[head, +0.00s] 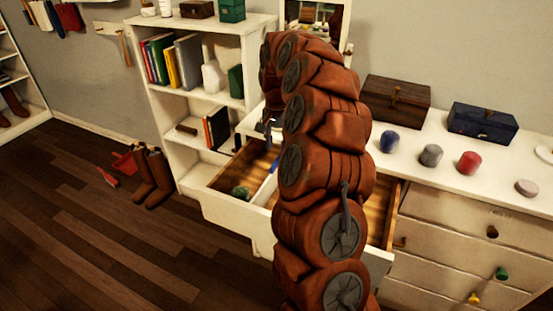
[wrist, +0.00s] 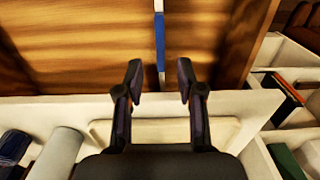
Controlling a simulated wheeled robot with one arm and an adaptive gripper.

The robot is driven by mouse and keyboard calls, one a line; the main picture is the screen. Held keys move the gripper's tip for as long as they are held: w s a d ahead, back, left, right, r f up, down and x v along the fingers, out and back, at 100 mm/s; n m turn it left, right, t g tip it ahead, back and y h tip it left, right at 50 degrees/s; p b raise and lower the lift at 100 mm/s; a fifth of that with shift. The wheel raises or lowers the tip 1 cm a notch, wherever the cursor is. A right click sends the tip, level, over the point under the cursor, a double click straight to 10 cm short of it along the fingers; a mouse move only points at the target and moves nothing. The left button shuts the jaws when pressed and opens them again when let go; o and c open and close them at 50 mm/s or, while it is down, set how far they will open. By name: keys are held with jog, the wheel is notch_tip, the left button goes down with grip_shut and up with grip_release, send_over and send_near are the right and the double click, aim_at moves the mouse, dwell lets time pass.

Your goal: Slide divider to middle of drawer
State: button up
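The open wooden drawer (head: 225,180) stands out from the white dresser; my arm hides much of it. A thin white divider (head: 264,188) with a blue part (head: 274,164) stands in it. In the wrist view the divider (wrist: 159,8) shows as a narrow strip, with its blue part (wrist: 160,45) just beyond my fingertips. In the head view my gripper (head: 271,122) is partly hidden by my arm.
A green item (head: 240,192) lies in the drawer's left part. The dresser top (head: 440,178) holds a brown box (head: 396,101), a blue box (head: 483,122) and several small colored objects. A white bookshelf (head: 199,22) stands at left. Brown boots (head: 153,177) stand on the floor.

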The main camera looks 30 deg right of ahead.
aim_at(276, 161)
notch_tip(276, 161, down, 6)
jog(key=shift+f+p, duration=0.1)
jog(key=shift+p, duration=0.3)
jog(key=shift+c, duration=0.3)
grip_shut()
